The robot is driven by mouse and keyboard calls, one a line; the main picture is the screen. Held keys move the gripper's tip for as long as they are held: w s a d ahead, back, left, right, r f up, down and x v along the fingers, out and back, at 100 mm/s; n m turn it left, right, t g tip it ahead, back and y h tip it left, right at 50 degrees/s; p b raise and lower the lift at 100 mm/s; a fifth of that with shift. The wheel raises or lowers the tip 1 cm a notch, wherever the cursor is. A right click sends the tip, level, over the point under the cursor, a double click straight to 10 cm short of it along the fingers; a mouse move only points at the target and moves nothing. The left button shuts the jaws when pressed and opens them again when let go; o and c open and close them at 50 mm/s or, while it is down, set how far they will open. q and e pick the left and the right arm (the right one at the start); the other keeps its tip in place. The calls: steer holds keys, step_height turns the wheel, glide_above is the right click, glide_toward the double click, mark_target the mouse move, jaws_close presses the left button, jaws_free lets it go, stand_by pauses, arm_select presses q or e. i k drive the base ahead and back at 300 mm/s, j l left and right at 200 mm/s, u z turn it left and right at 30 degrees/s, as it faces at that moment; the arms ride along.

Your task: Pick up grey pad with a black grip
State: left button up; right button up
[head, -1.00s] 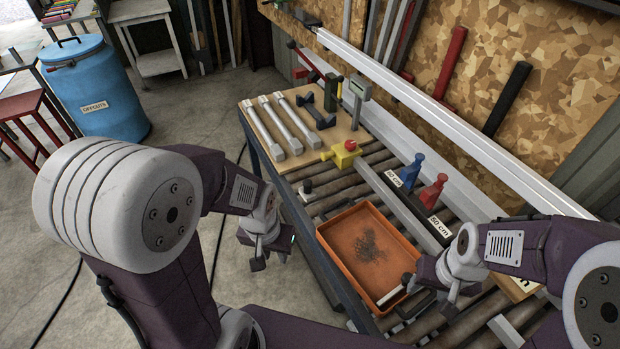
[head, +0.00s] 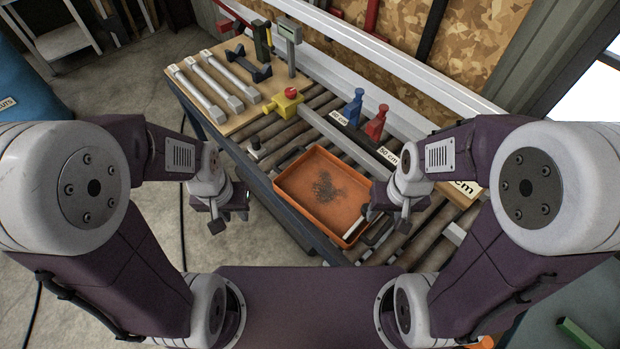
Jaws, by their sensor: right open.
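I cannot clearly make out a grey pad with a black grip. My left gripper (head: 229,214) is open and empty, left of the bench edge. My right gripper (head: 388,214) is open above the right side of the orange tray (head: 283,189), with no object seen between its fingers.
The tray holds dark shavings (head: 325,187). The wooden board (head: 222,122) carries several pale bars.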

mark_target(257, 149)
steer(key=i+j+z, duration=0.15)
steer(key=j+z, duration=0.25)
steer(key=j, duration=0.15)
steer(key=i+j+z, duration=0.1)
steer(key=j+z, duration=0.25)
steer(key=j, duration=0.25)
steer(key=j+z, duration=0.4)
steer(key=j, duration=0.2)
steer(key=j+z, duration=0.4)
steer(key=j, duration=0.2)
